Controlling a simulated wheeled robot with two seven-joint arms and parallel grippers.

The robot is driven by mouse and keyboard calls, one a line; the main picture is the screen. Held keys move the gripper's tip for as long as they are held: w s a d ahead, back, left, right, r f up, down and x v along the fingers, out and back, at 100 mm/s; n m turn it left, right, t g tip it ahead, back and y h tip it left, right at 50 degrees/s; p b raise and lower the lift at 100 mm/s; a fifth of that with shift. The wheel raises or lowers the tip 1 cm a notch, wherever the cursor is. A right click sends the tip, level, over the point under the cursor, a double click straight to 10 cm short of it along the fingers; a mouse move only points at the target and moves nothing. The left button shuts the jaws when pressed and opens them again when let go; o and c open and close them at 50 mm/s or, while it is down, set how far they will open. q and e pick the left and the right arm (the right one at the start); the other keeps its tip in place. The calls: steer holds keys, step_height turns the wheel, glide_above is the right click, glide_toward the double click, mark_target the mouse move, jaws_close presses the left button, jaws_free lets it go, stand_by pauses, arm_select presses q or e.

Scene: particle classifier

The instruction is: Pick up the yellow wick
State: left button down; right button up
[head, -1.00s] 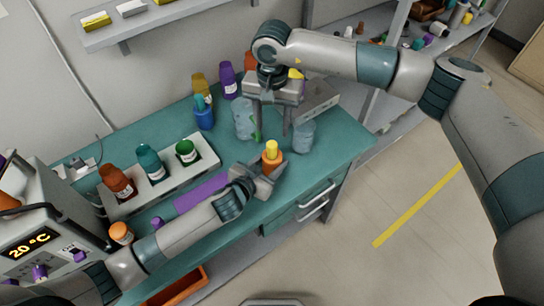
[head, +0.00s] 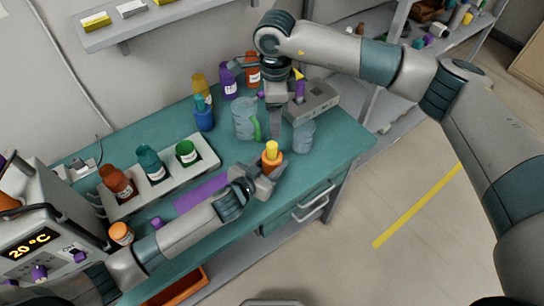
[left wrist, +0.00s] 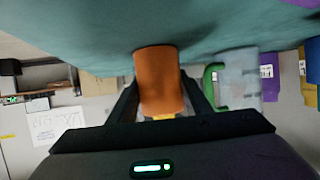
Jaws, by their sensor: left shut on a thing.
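The yellow wick (head: 271,148) stands upright in the top of a small orange holder (head: 272,163) near the front of the teal bench. My left gripper (head: 268,177) is shut on the orange holder, with its fingers on either side of it. In the left wrist view the orange holder (left wrist: 160,80) fills the space between the fingers, and a sliver of the yellow wick (left wrist: 163,117) shows behind the gripper body. My right gripper (head: 275,120) is above the bench, behind the wick, pointing down; its finger opening is not clear.
A clear beaker with green handle (head: 246,120) and another clear beaker (head: 303,136) stand close by. A grey device (head: 315,100) with a purple piece is at the back right. A white rack (head: 205,165) holds several bottles. A purple strip (head: 200,193) lies in front.

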mark_target(272, 144)
stand_by(0.4)
step_height(272, 144, down, 7)
steer(key=shift+r, duration=0.1)
stand_by(0.4)
steer(key=shift+s+a+f, duration=0.1)
steer(key=shift+a+f, duration=0.05)
steer(key=shift+f, duration=1.2)
steer(key=shift+s+a+f, duration=0.1)
steer(key=shift+f, duration=1.2)
jaws_close()
